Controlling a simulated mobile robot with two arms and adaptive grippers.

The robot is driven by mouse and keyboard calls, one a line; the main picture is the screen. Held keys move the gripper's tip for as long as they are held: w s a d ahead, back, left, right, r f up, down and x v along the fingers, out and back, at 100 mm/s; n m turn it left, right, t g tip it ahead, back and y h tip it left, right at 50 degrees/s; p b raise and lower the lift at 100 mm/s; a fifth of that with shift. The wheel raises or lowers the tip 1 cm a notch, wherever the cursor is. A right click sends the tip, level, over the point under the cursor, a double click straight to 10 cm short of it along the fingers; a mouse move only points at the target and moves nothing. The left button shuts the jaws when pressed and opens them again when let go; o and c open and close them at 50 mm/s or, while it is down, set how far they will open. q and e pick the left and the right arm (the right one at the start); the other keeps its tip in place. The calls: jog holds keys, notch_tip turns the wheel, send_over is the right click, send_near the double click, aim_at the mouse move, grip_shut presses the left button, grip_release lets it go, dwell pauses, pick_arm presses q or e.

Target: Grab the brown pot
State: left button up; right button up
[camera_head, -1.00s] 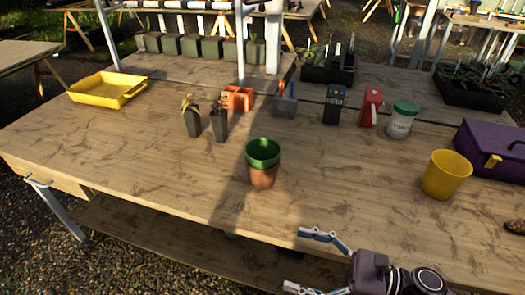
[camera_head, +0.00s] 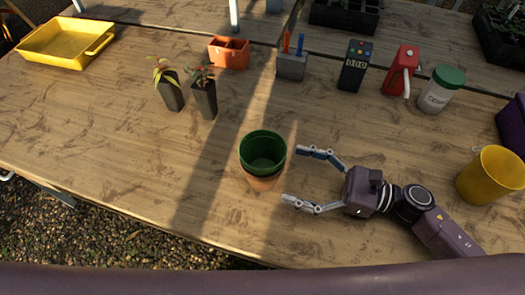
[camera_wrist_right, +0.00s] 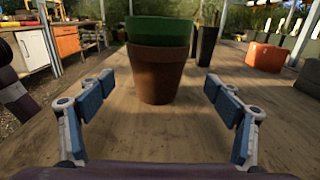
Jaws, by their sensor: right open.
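The brown pot (camera_head: 263,182) stands upright on the wooden table, with a green pot (camera_head: 263,150) nested in its top. In the head view mostly its lower part shows below the green rim. In the right wrist view the brown pot (camera_wrist_right: 157,75) stands straight ahead, between and beyond the fingertips, with the green pot (camera_wrist_right: 160,30) above it. My right gripper (camera_head: 293,176) is open and empty, just right of the pots, its fingers pointing at them. Its two blue-padded fingers (camera_wrist_right: 168,95) are spread wide in the wrist view. My left gripper is not in view.
A black meter (camera_head: 355,66), red bottle (camera_head: 402,71), white jar (camera_head: 440,90) and yellow pot (camera_head: 492,176) are to the right. A yellow tray (camera_head: 66,43) is far left.

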aim_at(248, 162)
jog(key=shift+w+a, duration=0.1)
jog(key=shift+w, duration=0.05)
jog(key=shift+w+a+r, duration=0.15)
jog(key=shift+a, duration=0.2)
jog(key=p+x, duration=0.1)
jog(key=x, duration=0.1)
jog(key=p+x, duration=0.1)
jog(key=x, duration=0.1)
jog(key=p+x, duration=0.1)
jog(key=x, duration=0.1)
jog(key=shift+s+a, duration=0.25)
jog(key=shift+a, duration=0.2)
jog(key=shift+c, duration=0.8)
jog(key=c, duration=1)
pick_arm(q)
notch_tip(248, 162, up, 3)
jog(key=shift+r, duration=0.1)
pick_arm(e)
jog(key=shift+c, duration=0.4)
